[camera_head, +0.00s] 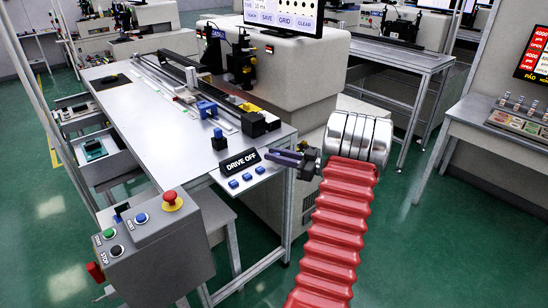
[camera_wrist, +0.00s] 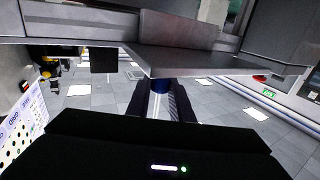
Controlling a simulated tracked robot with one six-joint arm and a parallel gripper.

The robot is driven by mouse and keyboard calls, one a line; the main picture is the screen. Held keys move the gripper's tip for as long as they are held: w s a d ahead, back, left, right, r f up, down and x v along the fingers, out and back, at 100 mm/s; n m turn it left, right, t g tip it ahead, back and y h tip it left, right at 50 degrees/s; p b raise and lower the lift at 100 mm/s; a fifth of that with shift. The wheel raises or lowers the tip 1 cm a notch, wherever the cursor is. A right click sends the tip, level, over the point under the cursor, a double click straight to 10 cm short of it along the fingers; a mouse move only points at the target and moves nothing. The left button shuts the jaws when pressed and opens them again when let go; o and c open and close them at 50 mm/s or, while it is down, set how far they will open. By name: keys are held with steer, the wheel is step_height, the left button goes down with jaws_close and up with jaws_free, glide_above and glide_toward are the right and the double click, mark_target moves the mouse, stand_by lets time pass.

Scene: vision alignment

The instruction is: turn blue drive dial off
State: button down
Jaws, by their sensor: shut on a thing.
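The DRIVE OFF sign (camera_head: 241,161) stands on a small panel at the front right corner of the white bench. Three small blue buttons or knobs (camera_head: 247,177) sit in a row on the panel below the sign. My gripper (camera_head: 276,157) is at the right end of this panel. In the wrist view, my gripper (camera_wrist: 158,104) is shut around a blue dial (camera_wrist: 157,84) under the edge of a grey plate (camera_wrist: 190,62). The fingers hide part of the dial, and its turned position cannot be told.
A grey control box (camera_head: 155,250) with a red stop button (camera_head: 171,199) stands at the front left. A large machine with a monitor (camera_head: 283,16) stands behind. Green floor is open at the right.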

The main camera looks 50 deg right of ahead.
mark_target(275, 153)
steer(key=n+g+y, duration=0.1)
steer(key=n+y, duration=0.1)
steer(key=y, duration=0.1)
steer(key=n+g+y, duration=0.2)
steer(key=n+y, duration=0.1)
steer(key=y, duration=0.1)
steer(key=shift+w, duration=0.1)
steer(key=shift+n+g+y, duration=0.5)
steer(key=shift+g, duration=0.1)
steer(key=shift+r+y, duration=0.1)
steer(key=shift+y, duration=0.2)
steer(key=c, duration=1.6)
jaws_free()
steer(key=shift+o, duration=0.2)
step_height(275, 153, up, 10)
steer(key=shift+f, duration=0.1)
